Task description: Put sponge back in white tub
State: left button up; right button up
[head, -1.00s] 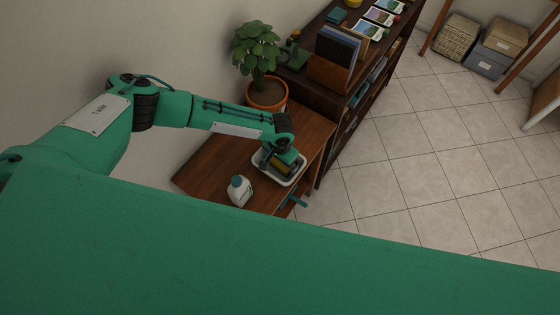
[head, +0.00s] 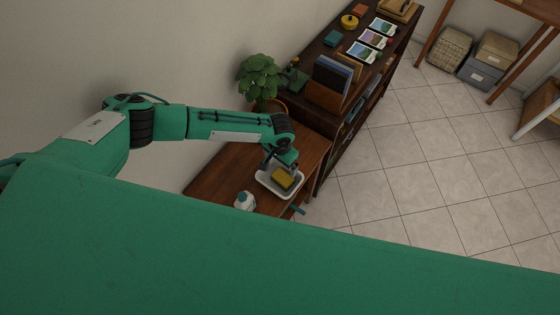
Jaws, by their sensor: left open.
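A yellow sponge (head: 283,179) lies inside the white tub (head: 264,182), which stands on the small wooden table near its right edge. My left gripper (head: 280,163) is at the tub's far side, just behind and above the sponge. It is open and looks apart from the sponge, though its fingertips are small and dark here. My right gripper is out of the picture.
A white bottle with a blue-grey cap (head: 244,201) stands left of the tub. A potted plant (head: 262,78) stands behind my forearm. A dark bookcase (head: 338,60) rises beyond the table.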

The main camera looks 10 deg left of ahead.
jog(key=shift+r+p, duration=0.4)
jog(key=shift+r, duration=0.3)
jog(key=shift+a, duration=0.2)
